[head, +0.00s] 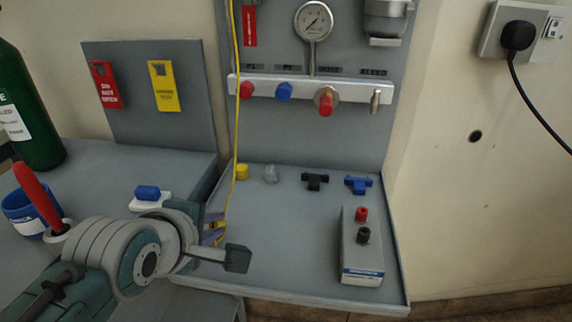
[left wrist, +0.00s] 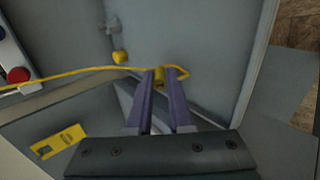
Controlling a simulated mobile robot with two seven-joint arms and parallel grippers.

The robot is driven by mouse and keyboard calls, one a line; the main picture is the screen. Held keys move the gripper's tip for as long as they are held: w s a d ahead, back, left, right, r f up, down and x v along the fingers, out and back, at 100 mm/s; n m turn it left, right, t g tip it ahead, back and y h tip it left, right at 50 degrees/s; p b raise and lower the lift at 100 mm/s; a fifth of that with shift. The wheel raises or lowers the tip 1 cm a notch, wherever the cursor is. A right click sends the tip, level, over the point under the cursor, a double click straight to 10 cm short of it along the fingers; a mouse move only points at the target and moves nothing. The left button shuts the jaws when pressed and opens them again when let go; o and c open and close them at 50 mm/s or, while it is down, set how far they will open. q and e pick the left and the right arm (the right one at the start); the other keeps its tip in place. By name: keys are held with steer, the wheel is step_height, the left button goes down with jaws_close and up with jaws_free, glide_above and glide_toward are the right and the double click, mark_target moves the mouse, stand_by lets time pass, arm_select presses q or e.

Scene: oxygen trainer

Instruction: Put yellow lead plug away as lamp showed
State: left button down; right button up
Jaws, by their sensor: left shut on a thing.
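The yellow lead (head: 235,90) hangs from above, down the front of the panel to my left gripper. My left gripper (head: 217,233) is low over the left edge of the grey tray (head: 290,225). In the left wrist view, its two purple fingers (left wrist: 159,80) are shut on the yellow lead plug (left wrist: 158,86), which is mostly hidden between them. The lead (left wrist: 70,72) runs off left from the fingers, and a short yellow loop shows to their right. I cannot make out a lit lamp. My right gripper is not in view.
A yellow cap (head: 242,171), a clear piece, and black and blue T-pieces line the tray's back. A grey box (head: 361,260) with red and black posts stands right. Red, blue and metal fittings (head: 284,91) project from the panel. The tray's middle is clear.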

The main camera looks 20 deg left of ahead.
arm_select(q)
steer(key=shift+f, duration=0.4)
stand_by(0.3)
steer(key=c, duration=0.8)
jaws_free()
steer(key=shift+c, duration=0.2)
steer(key=shift+o, duration=0.5)
steer(key=shift+f, duration=0.15)
